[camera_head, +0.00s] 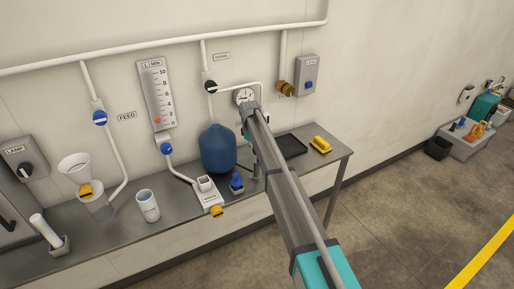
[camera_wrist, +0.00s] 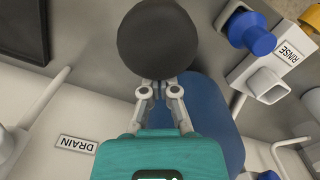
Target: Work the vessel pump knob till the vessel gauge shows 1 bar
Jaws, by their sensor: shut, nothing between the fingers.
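The blue vessel (camera_head: 218,150) stands on the bench against the wall, and it also shows behind my gripper in the wrist view (camera_wrist: 220,125). The round white vessel gauge (camera_head: 244,95) is just above and right of it; its reading is too small to make out. A large round black knob (camera_wrist: 157,42), seemingly the pump knob, fills the top middle of the wrist view. My gripper (camera_wrist: 159,86) is shut and empty, its fingertips right at the knob's lower edge; whether they touch I cannot tell. In the head view my arm hides the knob and my gripper.
A black tray (camera_head: 290,146) and a yellow-handled item (camera_head: 320,145) lie on the bench (camera_head: 110,238) to the right. A white RINSE block (camera_head: 208,196) and a small blue knob (camera_head: 237,184) stand close by. Pipes run along the wall above; open floor lies right.

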